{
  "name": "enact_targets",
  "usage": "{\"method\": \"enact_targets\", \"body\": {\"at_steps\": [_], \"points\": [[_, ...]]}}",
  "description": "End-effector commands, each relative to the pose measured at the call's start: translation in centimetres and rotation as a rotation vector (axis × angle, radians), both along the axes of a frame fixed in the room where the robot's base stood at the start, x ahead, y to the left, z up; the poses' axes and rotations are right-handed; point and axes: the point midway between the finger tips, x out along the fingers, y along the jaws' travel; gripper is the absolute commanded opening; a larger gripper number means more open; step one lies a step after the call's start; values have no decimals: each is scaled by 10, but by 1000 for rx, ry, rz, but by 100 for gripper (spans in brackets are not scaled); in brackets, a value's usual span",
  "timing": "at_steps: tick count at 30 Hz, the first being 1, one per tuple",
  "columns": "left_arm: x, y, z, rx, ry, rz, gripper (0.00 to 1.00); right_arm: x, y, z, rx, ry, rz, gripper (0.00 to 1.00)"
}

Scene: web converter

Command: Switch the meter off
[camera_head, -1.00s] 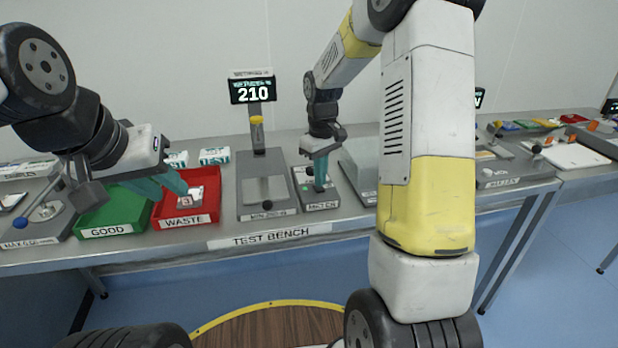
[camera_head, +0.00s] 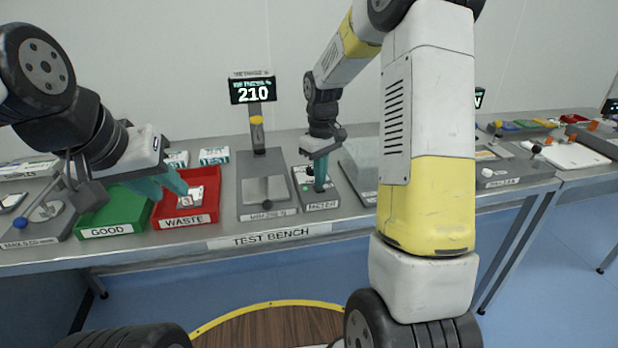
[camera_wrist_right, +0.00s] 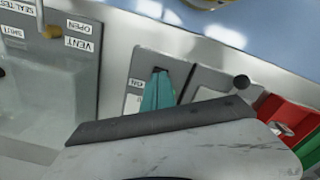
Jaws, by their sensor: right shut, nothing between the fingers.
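The meter (camera_head: 321,206) is a small grey box labelled METER on the test bench, with a dark face and a small green spot at its upper left. A black knob (camera_head: 309,171) shows beside my fingers. My right gripper (camera_head: 320,189) is shut and empty, pointing down over the meter's face. Its teal fingers also show in the right wrist view (camera_wrist_right: 158,75), beside an ON label (camera_wrist_right: 137,83). They hide part of the face; I cannot tell whether they touch it. My left gripper (camera_head: 172,194) looks open, over the red WASTE bin (camera_head: 186,219).
A display (camera_head: 252,90) reading 210 stands behind a grey fixture (camera_head: 266,212) left of the meter. A clear-covered station (camera_head: 358,170) stands close on its right, partly hidden by my right arm. The green GOOD bin (camera_head: 105,232) is at the left. The bench's front strip is clear.

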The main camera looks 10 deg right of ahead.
Motion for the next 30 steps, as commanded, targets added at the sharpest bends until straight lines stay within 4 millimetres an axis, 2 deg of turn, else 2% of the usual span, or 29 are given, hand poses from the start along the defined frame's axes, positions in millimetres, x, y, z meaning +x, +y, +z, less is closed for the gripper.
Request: {"method": "enact_targets", "body": {"at_steps": [30], "points": [[0, 0, 0, 0, 0, 0, 30, 0, 0, -15, -1, 1, 0, 0]]}}
